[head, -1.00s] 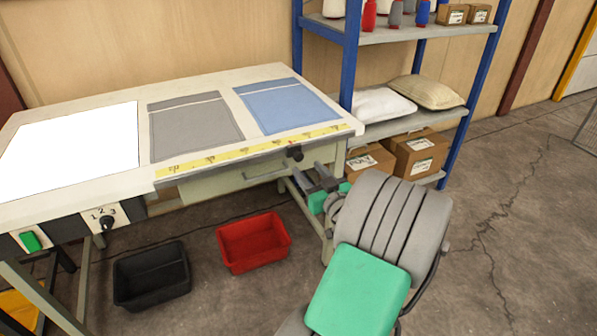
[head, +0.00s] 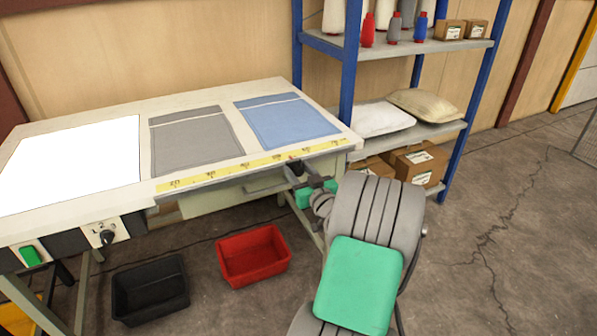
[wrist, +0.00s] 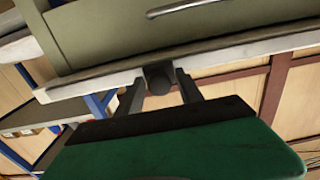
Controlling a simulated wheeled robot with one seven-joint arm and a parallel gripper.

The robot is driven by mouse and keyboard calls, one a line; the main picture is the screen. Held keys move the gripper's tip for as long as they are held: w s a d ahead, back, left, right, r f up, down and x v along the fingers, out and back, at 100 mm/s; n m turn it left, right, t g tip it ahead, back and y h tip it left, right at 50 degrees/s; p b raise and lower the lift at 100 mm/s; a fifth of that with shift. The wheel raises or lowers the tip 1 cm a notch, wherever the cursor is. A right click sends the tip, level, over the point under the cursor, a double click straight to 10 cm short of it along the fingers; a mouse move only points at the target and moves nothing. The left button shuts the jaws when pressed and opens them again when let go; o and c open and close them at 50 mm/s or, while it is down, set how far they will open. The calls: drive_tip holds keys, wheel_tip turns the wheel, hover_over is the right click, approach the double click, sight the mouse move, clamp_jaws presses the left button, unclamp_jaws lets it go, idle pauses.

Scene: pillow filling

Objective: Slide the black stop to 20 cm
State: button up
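The black stop (head: 296,167) sits at the front edge of the table, below the yellow ruler (head: 255,163). It is on the right part of the ruler, well right of the mark that reads 20 near the left end. My gripper (head: 311,183) is just in front of the stop, partly hidden by my arm in the head view. In the wrist view, the round black stop (wrist: 158,80) is between the two fingers, with a small gap on each side. The fingers are apart and do not appear closed on it.
A grey cloth piece (head: 195,140) and a blue one (head: 286,120) lie on the table (head: 142,150) behind the ruler. A drawer handle (wrist: 185,7) is near the stop. A red bin (head: 252,262) and black bin (head: 150,295) stand below. A blue-framed shelf (head: 349,70) is at right.

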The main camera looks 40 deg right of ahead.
clamp_jaws()
idle(0.4)
